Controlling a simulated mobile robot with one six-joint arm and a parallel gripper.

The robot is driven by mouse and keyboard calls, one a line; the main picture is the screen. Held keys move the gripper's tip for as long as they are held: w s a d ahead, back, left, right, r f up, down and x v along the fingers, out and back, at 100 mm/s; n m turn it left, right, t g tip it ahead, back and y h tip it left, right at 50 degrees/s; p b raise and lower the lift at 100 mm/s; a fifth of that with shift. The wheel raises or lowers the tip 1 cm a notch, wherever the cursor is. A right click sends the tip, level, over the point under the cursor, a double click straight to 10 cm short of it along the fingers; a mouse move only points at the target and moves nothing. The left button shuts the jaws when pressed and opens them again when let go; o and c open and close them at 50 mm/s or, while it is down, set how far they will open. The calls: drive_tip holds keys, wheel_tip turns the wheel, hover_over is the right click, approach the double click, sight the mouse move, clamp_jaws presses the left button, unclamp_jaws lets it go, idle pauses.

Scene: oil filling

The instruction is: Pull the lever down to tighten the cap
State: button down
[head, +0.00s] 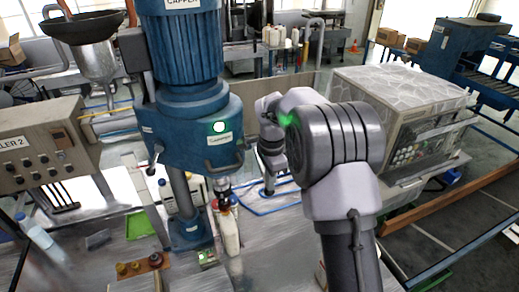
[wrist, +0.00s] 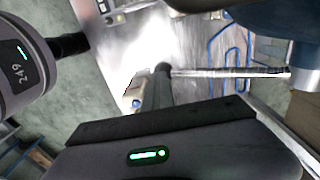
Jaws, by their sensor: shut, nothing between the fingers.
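The blue capper (head: 190,128) stands left of my arm, with a green light on its front. A white bottle (head: 229,235) stands upright under its capping head (head: 222,188); I cannot make out how the cap sits. In the wrist view a metal lever rod (wrist: 225,73) runs left from the blue capper body (wrist: 304,60) to a dark knob (wrist: 163,68). My gripper (head: 270,158) is right of the capper, partly hidden by my arm. Its dark body fills the bottom of the wrist view (wrist: 165,140), below the lever. It is shut and empty; its fingertips are not clear.
A control panel (head: 45,150) stands at the left, and a metal funnel (head: 97,62) hangs behind it. A large pale box-shaped machine (head: 400,110) stands at the right. Small brown parts (head: 138,266) and a green tray (head: 140,222) lie on the bench near the capper's base.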

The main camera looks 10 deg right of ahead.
drive_tip(key=shift+w+a+f, duration=0.1)
drive_tip(key=shift+w+f, duration=0.15)
drive_tip(key=shift+f, duration=0.2)
drive_tip(key=shift+w+f, duration=0.2)
drive_tip(key=shift+f, duration=0.25)
drive_tip(key=shift+w+a+f+b, duration=0.1)
drive_tip(key=shift+w+f+b, duration=0.3)
drive_tip(key=shift+f, duration=0.2)
drive_tip(key=shift+w+f, duration=0.3)
drive_tip(key=shift+w+a+f, duration=0.1)
drive_tip(key=shift+w+f, duration=0.25)
drive_tip(key=shift+w, duration=0.05)
idle(1.0)
